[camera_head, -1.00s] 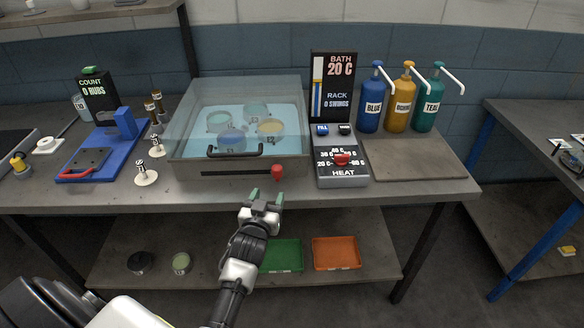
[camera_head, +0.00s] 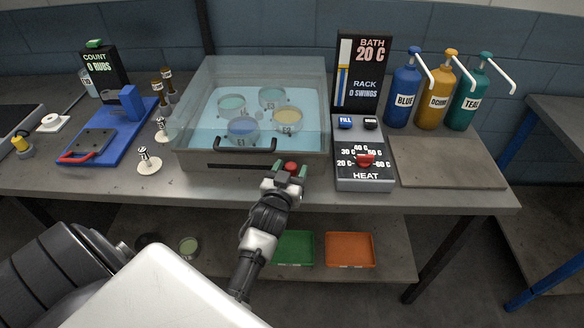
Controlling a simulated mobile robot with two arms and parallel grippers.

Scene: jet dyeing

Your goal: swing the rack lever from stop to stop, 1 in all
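The rack lever's red knob (camera_head: 291,166) sits at the right end of a dark slot (camera_head: 240,166) in the front of the bath (camera_head: 190,159). My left gripper (camera_head: 290,174) is at the knob, its green-tipped fingers apart on either side of it. I cannot tell whether they touch it. The bath has a clear lid with a black handle and holds several round pots in blue water. The display (camera_head: 361,75) reads bath 20 C and rack 0 swings. My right gripper is not in view.
The heat panel (camera_head: 363,180) with its red knob stands just right of the gripper. Blue, ochre and teal pump bottles (camera_head: 404,95) stand behind a bare board (camera_head: 450,164). Green (camera_head: 294,248) and orange (camera_head: 350,250) trays lie on the lower shelf.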

